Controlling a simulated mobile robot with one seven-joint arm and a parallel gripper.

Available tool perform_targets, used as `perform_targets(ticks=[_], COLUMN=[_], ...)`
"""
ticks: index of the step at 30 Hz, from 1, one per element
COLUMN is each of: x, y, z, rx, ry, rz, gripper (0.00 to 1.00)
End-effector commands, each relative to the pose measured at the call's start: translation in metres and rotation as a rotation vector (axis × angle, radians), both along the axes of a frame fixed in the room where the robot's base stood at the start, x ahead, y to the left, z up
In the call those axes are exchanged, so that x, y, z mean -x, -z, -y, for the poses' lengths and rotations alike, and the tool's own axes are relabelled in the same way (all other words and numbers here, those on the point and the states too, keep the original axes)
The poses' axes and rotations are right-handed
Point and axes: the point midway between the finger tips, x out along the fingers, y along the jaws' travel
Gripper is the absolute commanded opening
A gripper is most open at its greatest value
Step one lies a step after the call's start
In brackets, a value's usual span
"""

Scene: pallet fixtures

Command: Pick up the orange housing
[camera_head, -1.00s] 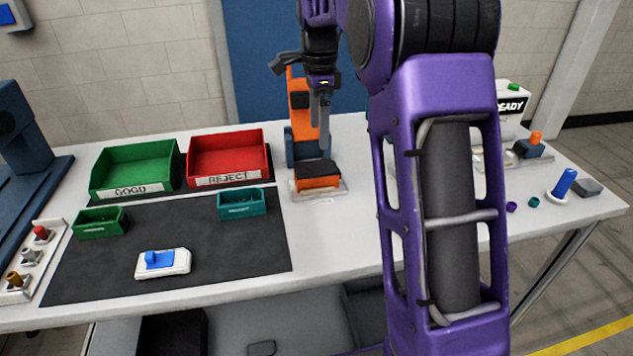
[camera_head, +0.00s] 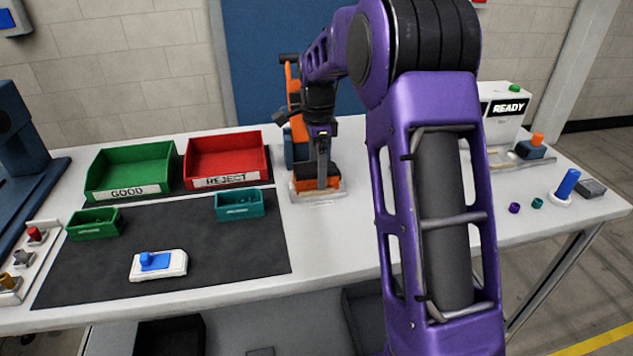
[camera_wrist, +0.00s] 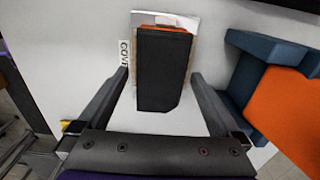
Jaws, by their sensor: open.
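The orange housing, a block with a dark top (camera_head: 332,184), sits in a pale shallow fixture (camera_head: 318,200) on the bench in the head view. My gripper (camera_head: 323,178) is over it, pointing down, and hides part of it. In the wrist view the dark-topped block (camera_wrist: 162,68) lies between the two open fingers of my gripper (camera_wrist: 160,76), with an orange edge at its far end. Gaps show on both sides, and I see no contact. The pale fixture (camera_wrist: 180,20) carries a partly hidden label.
An orange and blue stand (camera_head: 293,85) rises just behind the fixture; in the wrist view it is close on the right (camera_wrist: 285,110). A green GOOD bin (camera_head: 130,170) and red REJECT bin (camera_head: 225,160) stand left. Bench front of the fixture is clear.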

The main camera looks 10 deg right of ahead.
Motion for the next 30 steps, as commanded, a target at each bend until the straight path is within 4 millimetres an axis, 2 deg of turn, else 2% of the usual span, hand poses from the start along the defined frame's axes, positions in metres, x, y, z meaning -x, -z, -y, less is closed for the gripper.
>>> perform_targets(ticks=[2,3,18,26,30], x=[0.000,0.000,0.000,0.000,-0.001], y=[-0.001,-0.001,-0.001,-0.004,-0.022], z=[0.000,0.000,0.000,0.000,-0.001], rx=[0.000,0.000,0.000,0.000,0.001], ry=[0.000,0.000,0.000,0.000,-0.001], rz=[0.000,0.000,0.000,0.002,0.005], gripper=[1.00,0.96,0.06,0.05,0.05])
